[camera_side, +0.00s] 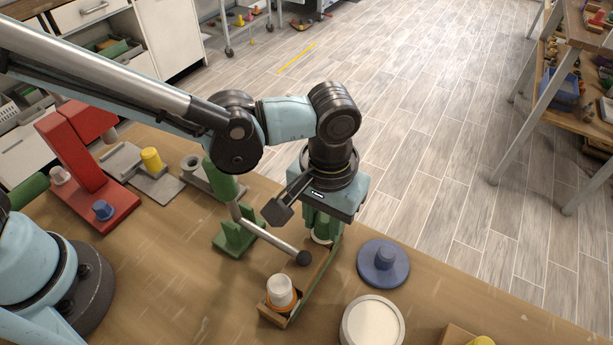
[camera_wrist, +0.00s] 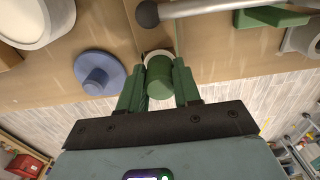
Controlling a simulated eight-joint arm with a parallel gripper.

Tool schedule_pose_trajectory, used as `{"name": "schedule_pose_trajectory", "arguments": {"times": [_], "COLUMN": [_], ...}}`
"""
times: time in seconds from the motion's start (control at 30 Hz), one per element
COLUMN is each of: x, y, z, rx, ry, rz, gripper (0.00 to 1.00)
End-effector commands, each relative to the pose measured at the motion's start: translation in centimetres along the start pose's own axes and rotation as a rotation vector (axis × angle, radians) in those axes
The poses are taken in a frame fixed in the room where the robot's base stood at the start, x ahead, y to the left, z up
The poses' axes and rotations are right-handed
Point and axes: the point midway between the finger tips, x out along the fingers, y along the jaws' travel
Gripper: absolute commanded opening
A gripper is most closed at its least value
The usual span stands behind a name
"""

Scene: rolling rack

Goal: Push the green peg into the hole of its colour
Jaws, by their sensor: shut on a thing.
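My gripper (camera_side: 320,229) points down over the far end of a narrow wooden tray (camera_side: 319,282). In the wrist view its green fingers (camera_wrist: 160,70) are shut on the green peg (camera_wrist: 160,80), a short cylinder between them. A pale ring (camera_wrist: 155,54) shows at the peg's far end, and a pale edge (camera_side: 321,240) shows under the fingers in the side view. In the side view the fingers mostly hide the peg. I cannot tell whether the peg is in a hole; no green-marked hole shows clearly.
A white peg with an orange base (camera_side: 281,291) stands in the tray's near end. A green stand (camera_side: 234,238) carries a grey rod with a dark ball (camera_side: 303,258) close by my gripper. A blue disc with a knob (camera_side: 383,264) and a round pale-topped object (camera_side: 373,324) lie right.

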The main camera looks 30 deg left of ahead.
Motion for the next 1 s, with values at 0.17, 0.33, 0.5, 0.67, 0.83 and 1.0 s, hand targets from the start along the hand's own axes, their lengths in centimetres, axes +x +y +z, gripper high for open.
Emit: {"name": "schedule_pose_trajectory", "arguments": {"times": [0.17,0.33,0.5,0.67,0.83,1.0], "x": [0.3,0.3,0.3,0.1,-1.5,-4.6], "y": [0.0,0.0,0.0,0.0,0.0,0.0], "z": [0.0,0.0,0.0,0.0,0.0,0.0], "rx": [0.0,0.0,0.0,0.0,0.0,0.0], "ry": [0.0,0.0,0.0,0.0,0.0,0.0], "rz": [0.0,0.0,0.0,0.0,0.0,0.0], "gripper": [0.37,0.62,0.62,0.62,0.62,0.62]}}
